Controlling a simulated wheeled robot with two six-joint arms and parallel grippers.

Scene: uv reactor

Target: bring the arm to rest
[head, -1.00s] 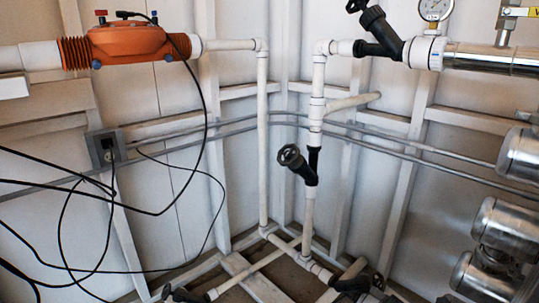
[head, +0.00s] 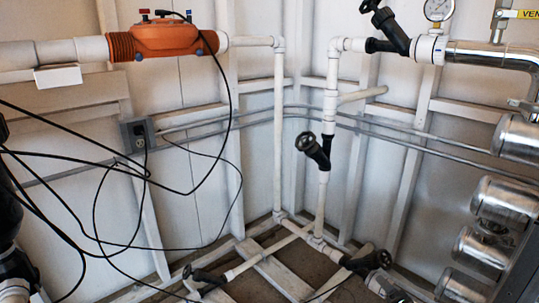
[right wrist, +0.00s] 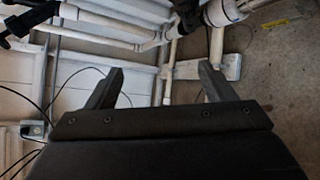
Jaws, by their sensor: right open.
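My right gripper (right wrist: 158,85) shows in the right wrist view with its two dark fingers spread apart and nothing between them. Behind the fingers are white pipes, a white frame and grey floor, apart from the gripper. Neither gripper shows in the head view. My left gripper is not in any view.
An orange flow unit (head: 165,38) sits in the white pipe at upper left. Black cables hang near the wall outlet (head: 139,134). A black-handled valve (head: 313,149) is on the middle vertical pipe. Silver cylinders (head: 505,203) line the right. A pressure gauge (head: 438,8) is at upper right.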

